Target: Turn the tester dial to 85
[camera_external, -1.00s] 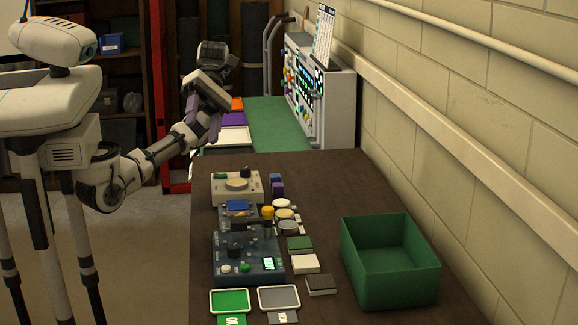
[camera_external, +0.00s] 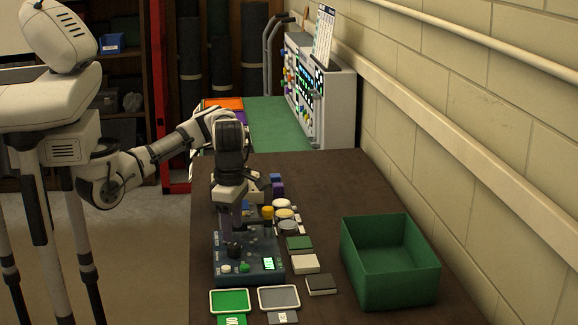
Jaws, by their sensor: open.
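The tester (camera_external: 219,264) is a dark blue box near the front of the brown table. It has a lit green display (camera_external: 268,263), a white knob and a green button along its front edge. The black dial (camera_external: 234,249) stands on its top face. My gripper (camera_external: 235,234) points down over the tester, its fingers open at or just above the dial. I cannot tell whether the fingers touch the dial. The number on the display is too small to read. My arm hides part of the devices behind the tester.
A green bin (camera_external: 392,285) stands at the right. Green and grey trays (camera_external: 230,301) lie in front of the tester. Small blocks (camera_external: 305,263) and round pots (camera_external: 284,214) sit to its right.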

